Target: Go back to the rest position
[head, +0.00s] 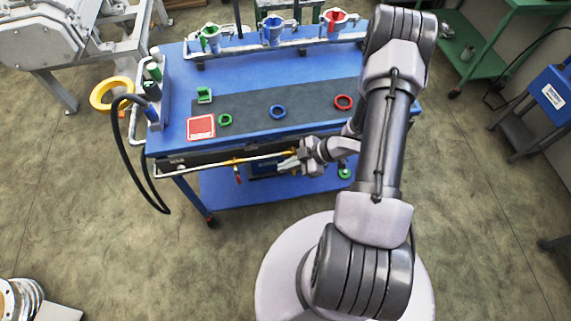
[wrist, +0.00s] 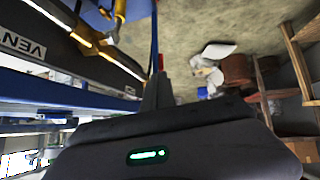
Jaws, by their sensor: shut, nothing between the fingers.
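My gripper (head: 288,164) is at the front edge of the blue cart (head: 262,112), in front of its pipe rail and below the tabletop level. In the wrist view the fingers (wrist: 158,88) are together with nothing between them. They point along the cart's side, which fills the left of that view. My arm reaches forward from the base on the right and hides part of the cart's right side.
On the dark mat lie a green ring (head: 225,120), a blue ring (head: 278,112) and a red ring (head: 344,102). Open floor (head: 120,265) lies at the front left.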

